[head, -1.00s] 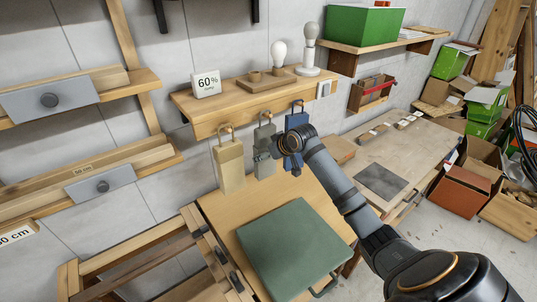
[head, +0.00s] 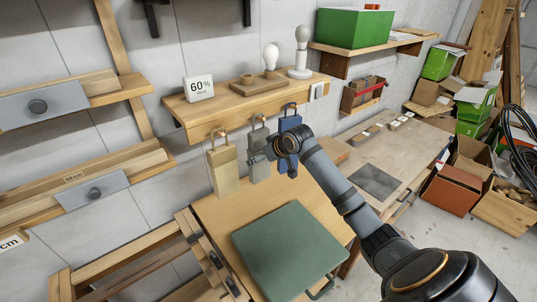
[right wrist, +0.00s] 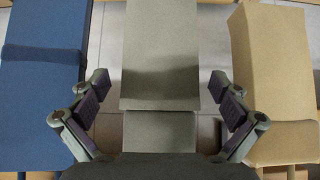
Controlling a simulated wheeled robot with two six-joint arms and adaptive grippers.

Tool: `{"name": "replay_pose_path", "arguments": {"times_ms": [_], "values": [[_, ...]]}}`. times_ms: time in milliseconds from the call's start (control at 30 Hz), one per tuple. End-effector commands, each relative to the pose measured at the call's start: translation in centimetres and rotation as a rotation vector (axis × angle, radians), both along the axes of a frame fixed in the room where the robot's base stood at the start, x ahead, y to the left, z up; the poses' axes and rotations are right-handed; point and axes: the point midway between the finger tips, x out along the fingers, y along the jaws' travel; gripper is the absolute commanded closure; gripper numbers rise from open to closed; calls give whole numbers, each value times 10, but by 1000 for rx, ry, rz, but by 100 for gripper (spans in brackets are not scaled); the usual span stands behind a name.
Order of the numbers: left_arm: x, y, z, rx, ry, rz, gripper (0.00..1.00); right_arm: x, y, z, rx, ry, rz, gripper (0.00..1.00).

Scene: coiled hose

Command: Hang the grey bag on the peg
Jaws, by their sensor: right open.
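The grey bag (head: 260,172) hangs upright below the wooden shelf, between a tan bag (head: 223,172) and a blue bag (head: 290,124). Its handle is up at a wooden peg (head: 260,118) on the shelf's front; the loop looks to be around the peg, but it is small. My right gripper (head: 259,158) is at the grey bag's front. In the right wrist view the open fingers (right wrist: 158,88) stand on either side of the grey bag (right wrist: 160,50), with visible gaps. My left gripper is not in view.
The blue bag (right wrist: 42,70) and tan bag (right wrist: 270,70) are close outside the fingers. A green flat case (head: 288,250) lies on the bench below. A workbench (head: 410,155) stands to the right.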

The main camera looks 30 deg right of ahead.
Motion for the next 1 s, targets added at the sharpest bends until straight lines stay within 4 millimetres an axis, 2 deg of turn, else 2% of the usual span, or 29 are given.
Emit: {"name": "replay_pose_path", "arguments": {"times_ms": [200, 367, 600, 1000], "values": [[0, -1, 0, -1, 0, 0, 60, -37, -3, 36, -14, 3, 5, 0], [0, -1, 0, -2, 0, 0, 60, -57, -5, 56, -14, 4, 4, 0], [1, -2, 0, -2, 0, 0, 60, -71, -8, 71, -10, -2, 1, 0], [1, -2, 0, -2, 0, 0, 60, -76, -5, 76, -1, 1, 2, 0]]}}
